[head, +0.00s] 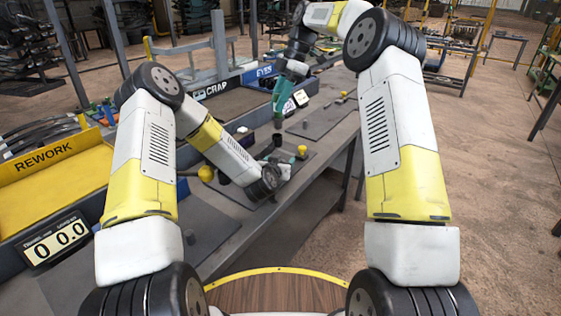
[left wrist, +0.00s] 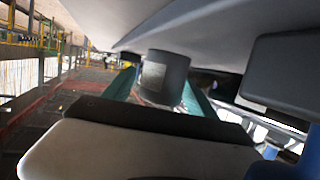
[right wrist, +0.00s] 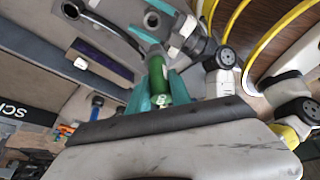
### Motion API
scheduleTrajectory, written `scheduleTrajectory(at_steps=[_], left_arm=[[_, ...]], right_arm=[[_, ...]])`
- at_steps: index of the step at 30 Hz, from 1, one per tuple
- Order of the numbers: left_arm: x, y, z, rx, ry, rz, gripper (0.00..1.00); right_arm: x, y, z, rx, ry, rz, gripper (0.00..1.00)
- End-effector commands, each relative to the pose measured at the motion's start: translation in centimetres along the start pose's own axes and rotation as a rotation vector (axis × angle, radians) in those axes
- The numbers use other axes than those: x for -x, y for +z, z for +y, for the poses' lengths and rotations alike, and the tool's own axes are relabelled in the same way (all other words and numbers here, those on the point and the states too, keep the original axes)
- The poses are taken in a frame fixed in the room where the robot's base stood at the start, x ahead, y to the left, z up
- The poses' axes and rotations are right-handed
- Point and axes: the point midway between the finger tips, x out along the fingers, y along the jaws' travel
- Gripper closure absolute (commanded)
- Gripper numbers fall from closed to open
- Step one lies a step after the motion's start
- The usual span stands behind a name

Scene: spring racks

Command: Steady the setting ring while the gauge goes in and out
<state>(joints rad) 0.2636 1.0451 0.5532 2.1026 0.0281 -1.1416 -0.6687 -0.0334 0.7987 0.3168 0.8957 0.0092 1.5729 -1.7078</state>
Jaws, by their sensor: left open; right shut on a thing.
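The setting ring, a dark grey cylinder (left wrist: 165,78) with a paler square patch, stands between the teal fingers of my left gripper (head: 287,168) in the left wrist view. Those fingers are open, one on each side of it. I cannot tell whether either touches. In the right wrist view the ring's round top (right wrist: 152,19) shows by the left fingers. My right gripper (head: 284,102) is shut on the green handle of the gauge (right wrist: 179,88). The gauge's far end points toward the ring. Whether it is inside the ring is unclear.
The grey bench carries dark mats, a yellow-topped post (head: 302,150) and a dark cup (head: 262,153) near the grippers. A yellow REWORK bin (head: 45,158), a SCRAP bin (head: 212,88) and a readout (head: 55,242) line the left side. Open floor lies right.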

Motion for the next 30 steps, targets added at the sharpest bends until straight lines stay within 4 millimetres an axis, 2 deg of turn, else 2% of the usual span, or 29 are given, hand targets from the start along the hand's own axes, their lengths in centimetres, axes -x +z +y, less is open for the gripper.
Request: scheduleTrajectory(at_steps=[10,20,26,30], left_arm=[[-0.4,0.0,0.0,0.0,0.0,0.001,0.34],[-0.4,0.0,0.0,0.0,0.0,0.0,0.99],[-0.4,0.0,0.0,0.0,0.0,0.0,1.0],[-0.4,0.0,0.0,0.0,0.0,0.0,1.0]], right_arm=[[0.1,0.0,0.0,0.0,0.001,0.0,1.0],[0.1,0.0,0.0,0.0,0.001,0.0,1.0],[-0.1,0.0,0.0,0.0,0.0,0.0,1.0],[-2.3,1.1,0.0,-0.003,-0.004,0.002,1.0]])
